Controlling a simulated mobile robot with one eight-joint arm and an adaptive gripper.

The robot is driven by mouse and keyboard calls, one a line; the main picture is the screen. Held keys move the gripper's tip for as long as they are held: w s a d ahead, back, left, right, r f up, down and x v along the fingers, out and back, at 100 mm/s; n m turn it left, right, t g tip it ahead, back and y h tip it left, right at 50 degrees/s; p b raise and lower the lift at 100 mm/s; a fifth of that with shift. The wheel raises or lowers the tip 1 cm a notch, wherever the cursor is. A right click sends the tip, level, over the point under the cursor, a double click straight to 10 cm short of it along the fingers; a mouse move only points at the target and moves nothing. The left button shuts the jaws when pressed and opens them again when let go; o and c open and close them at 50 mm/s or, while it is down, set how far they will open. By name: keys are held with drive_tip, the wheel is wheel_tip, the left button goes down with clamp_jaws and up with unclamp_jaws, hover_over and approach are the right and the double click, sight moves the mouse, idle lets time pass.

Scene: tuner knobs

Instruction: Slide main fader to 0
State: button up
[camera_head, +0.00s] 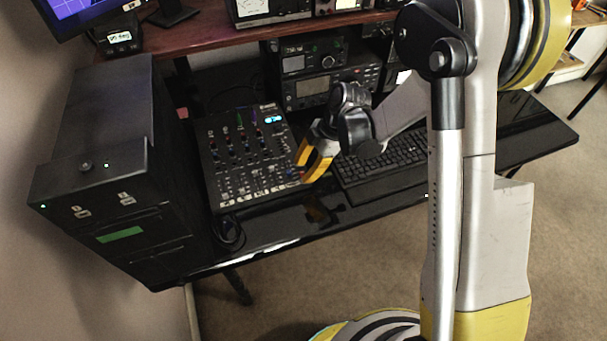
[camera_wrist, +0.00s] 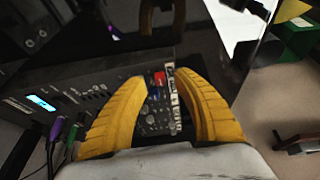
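The black mixer (camera_head: 240,165) lies on the desk left of the keyboard, with rows of knobs on top and fader caps toward its front edge. In the wrist view the mixer (camera_wrist: 75,90) lies beneath my gripper, and a red cap (camera_wrist: 159,77) and a pale cap (camera_wrist: 170,70) show between the fingers. I cannot tell for sure which cap is the main fader. My gripper (camera_head: 306,163) is at the mixer's front right part, its yellow fingers low over the panel. In the wrist view my gripper (camera_wrist: 161,80) has its fingers apart; contact with a cap cannot be made out.
A keyboard (camera_head: 375,165) lies right of the mixer, beneath my arm. A black computer case (camera_head: 100,140) stands at the left. Radio units (camera_head: 320,85) stand behind the mixer. Cables (camera_wrist: 60,140) plug into the mixer in the wrist view. The desk's front strip is mostly clear.

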drive_tip(key=shift+a+f, duration=0.25)
drive_tip(key=shift+f, duration=0.25)
clamp_jaws()
drive_tip(key=w, duration=0.3)
drive_tip(key=w+a, duration=0.1)
drive_tip(key=shift+w+r, duration=0.15)
drive_tip(key=shift+r, duration=0.1)
unclamp_jaws()
